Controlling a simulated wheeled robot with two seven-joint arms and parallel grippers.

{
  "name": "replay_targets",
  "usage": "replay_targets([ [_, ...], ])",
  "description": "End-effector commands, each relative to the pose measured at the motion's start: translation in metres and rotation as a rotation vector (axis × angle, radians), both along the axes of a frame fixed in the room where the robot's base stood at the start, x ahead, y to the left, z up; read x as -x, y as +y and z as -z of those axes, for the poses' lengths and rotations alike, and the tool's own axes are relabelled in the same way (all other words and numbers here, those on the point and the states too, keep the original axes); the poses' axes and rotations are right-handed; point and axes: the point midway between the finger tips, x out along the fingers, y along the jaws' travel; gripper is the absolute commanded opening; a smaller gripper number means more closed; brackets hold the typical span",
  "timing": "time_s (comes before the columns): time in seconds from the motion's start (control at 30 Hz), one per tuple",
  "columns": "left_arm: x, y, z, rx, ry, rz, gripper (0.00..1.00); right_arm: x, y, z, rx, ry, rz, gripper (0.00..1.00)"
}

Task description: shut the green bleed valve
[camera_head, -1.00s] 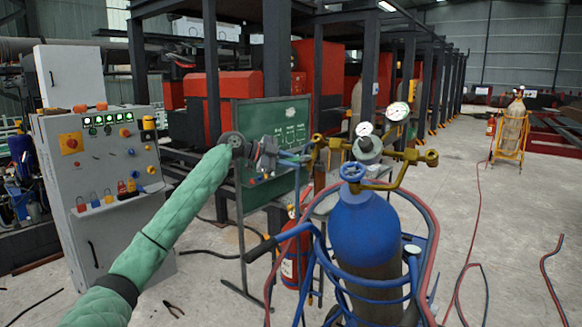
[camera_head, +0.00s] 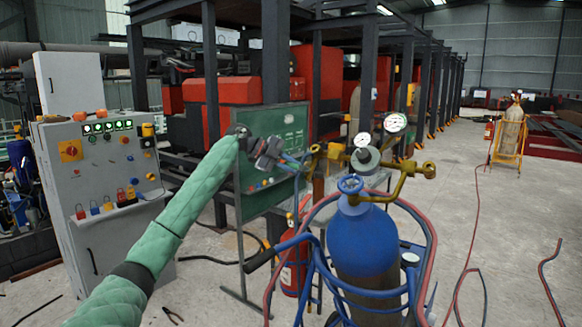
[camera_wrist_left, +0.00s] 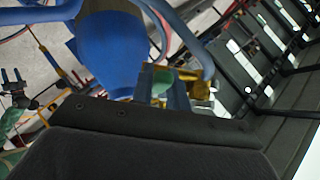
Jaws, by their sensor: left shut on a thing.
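The green bleed valve (camera_wrist_left: 162,81) shows as a small green piece beside brass fittings in the left wrist view. In the head view it is hidden behind my gripper. My left gripper (camera_head: 298,160) reaches from the left to the left end of the brass manifold (camera_head: 333,151). It is shut on the green valve; its blue fingers also show in the left wrist view (camera_wrist_left: 172,98). The exact grip is too small to make out. My right gripper is not in view.
A blue gas cylinder (camera_head: 362,238) with hoses stands under the manifold, with two gauges (camera_head: 395,122) above. A red extinguisher (camera_head: 291,270) and a green board (camera_head: 270,135) stand nearby. A control cabinet (camera_head: 105,205) is at left.

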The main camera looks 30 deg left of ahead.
Motion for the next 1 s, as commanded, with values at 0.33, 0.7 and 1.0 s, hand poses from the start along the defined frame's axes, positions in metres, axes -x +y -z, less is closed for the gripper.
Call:
replay_targets([
  [0.33, 0.000, 0.000, 0.000, -0.001, 0.000, -0.001, 0.38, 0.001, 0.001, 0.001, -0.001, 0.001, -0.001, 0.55],
  [0.7, 0.004, 0.006, -0.003, 0.000, -0.002, -0.002, 0.38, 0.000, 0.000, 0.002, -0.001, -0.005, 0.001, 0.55],
  [1.0, 0.029, 0.035, -0.025, 0.000, -0.001, -0.001, 0.38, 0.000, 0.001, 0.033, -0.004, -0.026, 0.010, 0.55],
])
